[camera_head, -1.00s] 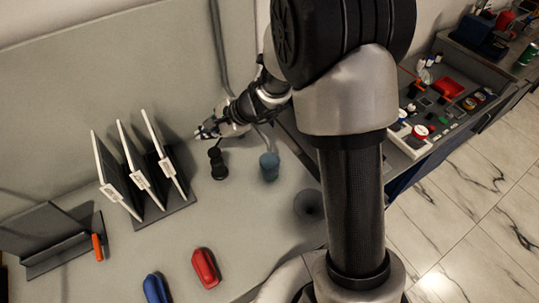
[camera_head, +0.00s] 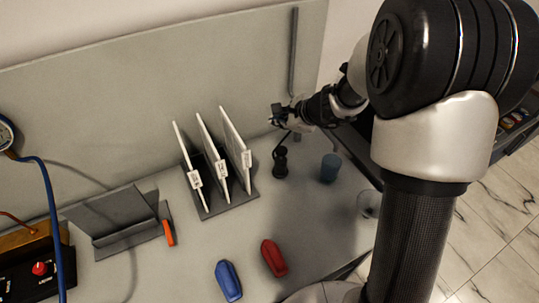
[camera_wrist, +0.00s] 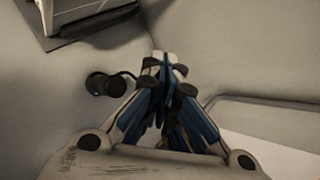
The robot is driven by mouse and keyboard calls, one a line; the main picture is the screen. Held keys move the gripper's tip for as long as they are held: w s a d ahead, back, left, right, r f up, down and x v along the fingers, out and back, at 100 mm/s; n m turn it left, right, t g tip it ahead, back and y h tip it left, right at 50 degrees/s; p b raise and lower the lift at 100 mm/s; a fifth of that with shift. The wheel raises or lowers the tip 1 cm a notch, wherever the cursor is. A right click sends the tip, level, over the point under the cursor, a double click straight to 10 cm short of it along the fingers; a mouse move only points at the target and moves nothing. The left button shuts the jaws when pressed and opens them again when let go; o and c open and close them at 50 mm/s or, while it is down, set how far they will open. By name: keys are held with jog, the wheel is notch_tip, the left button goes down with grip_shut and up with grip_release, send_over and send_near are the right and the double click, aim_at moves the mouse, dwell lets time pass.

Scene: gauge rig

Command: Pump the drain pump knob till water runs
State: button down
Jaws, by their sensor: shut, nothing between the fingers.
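The drain pump, a small black upright piece with a round knob on top (camera_head: 280,153), stands on the grey bench. A thin curved tube shows beside its top. A blue cup (camera_head: 330,168) stands just right of it; I see no water. My gripper (camera_head: 277,116) is above and slightly behind the pump in the picture, apart from the knob. In the wrist view the fingertips (camera_wrist: 163,62) are together and empty. The pump knob (camera_wrist: 97,83) lies left of them there, not between them.
A rack of white-edged panels (camera_head: 228,207) stands left of the pump. Red (camera_head: 273,258) and blue (camera_head: 229,281) pieces lie in front. A tilted grey stand (camera_head: 118,222), an orange piece (camera_head: 168,232) and a box with a red knob (camera_head: 39,268) are further left.

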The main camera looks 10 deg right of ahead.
jog(key=shift+w+d, duration=0.1)
jog(key=shift+d, duration=0.2)
jog(key=shift+f, duration=0.1)
jog(key=b, duration=0.8)
send_near(277, 149)
jog(key=w+a, duration=0.1)
jog(key=w+a+f, duration=0.1)
jog(key=w, duration=0.1)
jog(key=w+a+f, duration=0.1)
jog(key=w, duration=0.1)
jog(key=shift+f, duration=0.1)
jog(key=shift+f, duration=0.1)
dwell(0.5)
jog(key=shift+f+b, duration=0.3)
jog(key=shift+b, duration=0.1)
jog(key=shift+f+b, duration=0.3)
jog(key=shift+f, duration=1)
dwell(1.1)
jog(key=shift+r, duration=0.1)
jog(key=shift+r+p, duration=1.2)
jog(key=shift+r, duration=0.45)
